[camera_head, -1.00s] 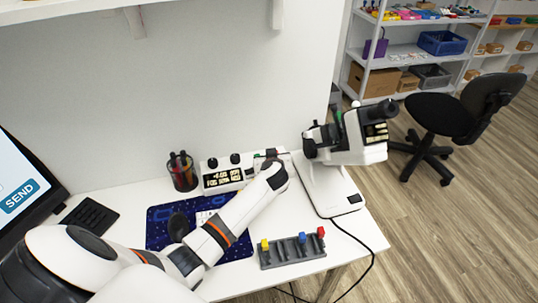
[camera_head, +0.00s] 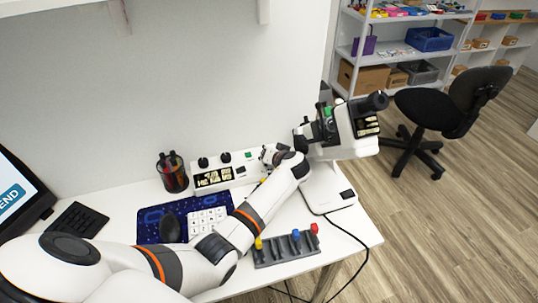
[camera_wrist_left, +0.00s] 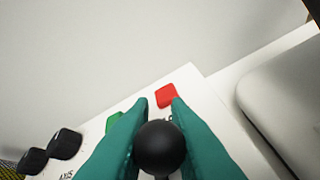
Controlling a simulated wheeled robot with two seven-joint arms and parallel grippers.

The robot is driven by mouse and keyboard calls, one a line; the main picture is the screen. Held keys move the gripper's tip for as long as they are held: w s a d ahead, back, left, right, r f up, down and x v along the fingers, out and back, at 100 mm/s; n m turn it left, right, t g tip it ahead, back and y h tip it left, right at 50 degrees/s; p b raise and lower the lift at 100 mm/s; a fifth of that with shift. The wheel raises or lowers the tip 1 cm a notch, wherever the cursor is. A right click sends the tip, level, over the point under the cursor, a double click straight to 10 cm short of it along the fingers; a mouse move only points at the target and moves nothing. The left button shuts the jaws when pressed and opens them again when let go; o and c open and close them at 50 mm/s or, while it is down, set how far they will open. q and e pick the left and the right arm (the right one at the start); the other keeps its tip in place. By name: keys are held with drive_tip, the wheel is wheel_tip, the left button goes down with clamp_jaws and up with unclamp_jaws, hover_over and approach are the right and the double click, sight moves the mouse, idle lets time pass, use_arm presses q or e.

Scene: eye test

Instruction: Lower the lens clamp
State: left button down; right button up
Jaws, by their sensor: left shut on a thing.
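The white lensmeter-like device (camera_head: 345,140) stands upright at the right of the desk, with a black eyepiece and dark parts on its left side. My left gripper (camera_head: 270,154) is just left of it, above the white control box (camera_head: 240,171). In the left wrist view its teal fingers (camera_wrist_left: 160,104) are shut on a round black knob (camera_wrist_left: 158,150), which covers the space between them. The knob looks like the lens clamp's handle, but its link to the device is hidden. The device's pale base (camera_wrist_left: 285,100) shows at the right there. My right gripper is out of view.
A grey rack (camera_head: 285,254) with coloured pegs stands at the desk's front edge, close to my left arm. A blue mat (camera_head: 150,217) with a white keypad (camera_head: 207,221) lies under the arm. A pen cup (camera_head: 173,174) stands behind the mat.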

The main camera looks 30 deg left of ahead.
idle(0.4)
use_arm(q)
drive_tip(key=c, duration=1.5)
unclamp_jaws()
drive_tip(key=shift+o, duration=0.2)
